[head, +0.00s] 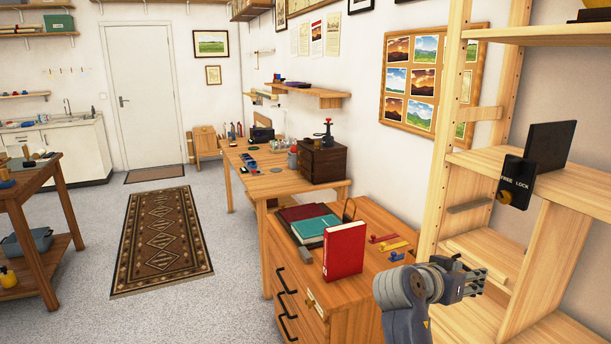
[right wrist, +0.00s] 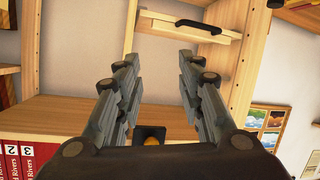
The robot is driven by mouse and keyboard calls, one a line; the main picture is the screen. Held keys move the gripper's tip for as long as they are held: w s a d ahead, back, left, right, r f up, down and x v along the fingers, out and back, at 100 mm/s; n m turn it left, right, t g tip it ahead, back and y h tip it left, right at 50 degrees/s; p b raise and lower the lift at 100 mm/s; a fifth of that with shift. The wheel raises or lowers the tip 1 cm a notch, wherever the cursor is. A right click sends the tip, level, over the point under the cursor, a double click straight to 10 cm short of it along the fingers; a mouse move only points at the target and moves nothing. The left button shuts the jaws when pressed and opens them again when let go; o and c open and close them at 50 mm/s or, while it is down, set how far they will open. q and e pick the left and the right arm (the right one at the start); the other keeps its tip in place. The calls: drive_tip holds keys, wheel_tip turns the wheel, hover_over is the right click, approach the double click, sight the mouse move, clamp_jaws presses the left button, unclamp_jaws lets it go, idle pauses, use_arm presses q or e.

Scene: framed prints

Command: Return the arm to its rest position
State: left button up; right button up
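My right gripper (head: 474,281) is in the lower right of the head view, in front of the wooden shelf unit and beside the drawer cabinet. In the right wrist view its two fingers (right wrist: 162,95) stand apart with nothing held between them. A black piece with an orange knob (right wrist: 150,135) shows past the base of the fingers. My left gripper and arm are not in view.
The light wooden shelf unit (head: 449,150) stands close to my right arm and bears a black panel marked LOCK (head: 517,184). A red book (head: 344,250) stands upright on the drawer cabinet (head: 300,287). Open floor (head: 232,262) lies to the left.

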drive_tip(key=s+a+f+n+y, duration=0.2)
drive_tip(key=s+f+n+y, duration=0.1)
drive_tip(key=s+f, duration=0.55)
drive_tip(key=s+a+f+n+y, duration=0.25)
drive_tip(key=s+f, duration=0.35)
drive_tip(key=f, duration=0.6)
drive_tip(key=s+a+f+n+g+y, duration=0.1)
drive_tip(key=s+a+f+n+y, duration=0.15)
drive_tip(key=s, duration=0.45)
drive_tip(key=s+a+f+n+g+y, duration=0.1)
drive_tip(key=s+a+f+g+y, duration=0.15)
drive_tip(key=s, duration=0.45)
drive_tip(key=s+a+f+n+y, duration=0.2)
drive_tip(key=s+a, duration=0.2)
drive_tip(key=s, duration=0.3)
wheel_tip(320, 180, down, 26)
drive_tip(key=s+g, duration=0.2)
drive_tip(key=s+d+f, duration=0.3)
drive_tip(key=s+f, duration=1.3)
drive_tip(key=shift+s+g+h, duration=0.25)
drive_tip(key=shift+g+h, duration=0.1)
drive_tip(key=shift+g, duration=0.1)
